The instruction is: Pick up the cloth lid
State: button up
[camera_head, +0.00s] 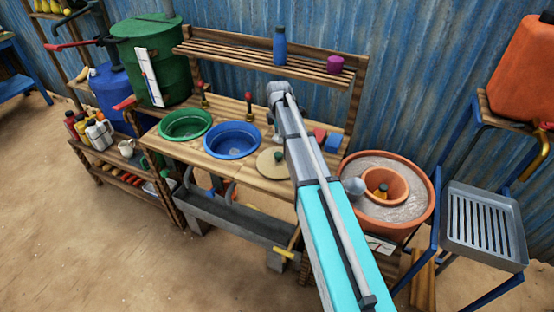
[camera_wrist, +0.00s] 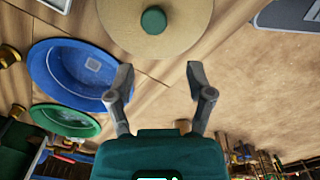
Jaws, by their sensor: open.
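The cloth lid, a round tan disc (camera_head: 267,168) with a green knob, lies flat on the wooden bench, right of the blue basin. My arm covers part of its right side in the head view. In the wrist view the lid (camera_wrist: 185,38) is at the top centre, cut off by the frame edge, with its green knob (camera_wrist: 154,20) in full view. My gripper (camera_wrist: 159,72) is open and empty, its fingertips apart and short of the knob in the picture.
A blue basin (camera_head: 231,138) and a green basin (camera_head: 185,123) are set in the bench (camera_head: 165,137). A clay pot (camera_head: 428,205) with sand and an inner pot stands to the right. A shelf (camera_head: 230,53) with a blue bottle (camera_head: 280,48) and purple cup (camera_head: 335,65) rises behind.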

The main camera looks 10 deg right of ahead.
aim_at(278, 153)
jog(key=shift+w+r+n, duration=0.2)
jog(key=shift+w+n, duration=0.2)
jog(key=shift+w, duration=0.2)
notch_tip(278, 153, down, 9)
jog(key=b, duration=0.8)
jog(key=shift+r, duration=0.2)
jog(key=shift+f+b, duration=0.1)
jog(key=shift+b, duration=0.2)
jog(key=shift+s+d+f+b, duration=0.1)
jog(key=shift+f+b, duration=2.4)
jog(key=shift+b, duration=0.05)
jog(key=shift+c, duration=0.2)
grip_shut()
jog(key=shift+r, duration=0.1)
notch_tip(278, 153, up, 10)
jog(key=p, duration=1)
